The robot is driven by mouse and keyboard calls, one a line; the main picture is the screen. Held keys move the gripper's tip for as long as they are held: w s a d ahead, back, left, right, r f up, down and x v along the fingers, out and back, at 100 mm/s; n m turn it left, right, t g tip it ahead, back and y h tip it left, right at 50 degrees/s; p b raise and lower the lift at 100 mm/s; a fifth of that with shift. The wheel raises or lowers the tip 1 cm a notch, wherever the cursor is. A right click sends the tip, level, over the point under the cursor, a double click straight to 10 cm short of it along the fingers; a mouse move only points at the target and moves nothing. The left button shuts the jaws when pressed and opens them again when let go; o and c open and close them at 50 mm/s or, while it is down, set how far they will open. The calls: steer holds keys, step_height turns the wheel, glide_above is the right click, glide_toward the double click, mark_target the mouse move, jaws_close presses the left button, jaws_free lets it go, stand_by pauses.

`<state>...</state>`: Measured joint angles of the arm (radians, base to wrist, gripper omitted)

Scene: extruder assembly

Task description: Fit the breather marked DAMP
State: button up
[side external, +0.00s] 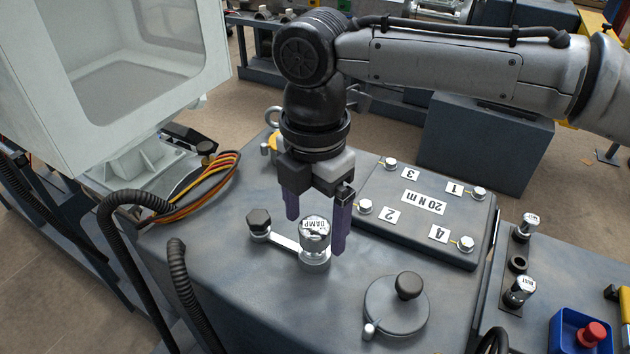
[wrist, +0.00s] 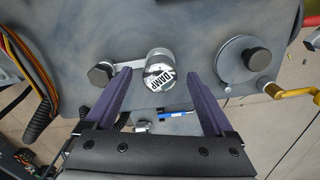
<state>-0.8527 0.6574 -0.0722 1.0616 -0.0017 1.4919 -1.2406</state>
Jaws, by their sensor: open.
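In the wrist view, the DAMP breather (wrist: 159,69) lies between the fingertips (wrist: 158,74), with a gap to each finger. Nothing is held.
A black hex plug (side external: 259,220) stands at the link's other end. A bolted cover plate (side external: 423,203) lies behind, and a round knobbed cover (side external: 396,305) in front. At right, a rack holds two other capped breathers (side external: 526,226) (side external: 519,291) with an empty dark socket (side external: 517,263) between.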

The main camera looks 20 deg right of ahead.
step_height(320, 180, up, 9)
steer(key=shift+r, duration=0.7)
stand_by(0.3)
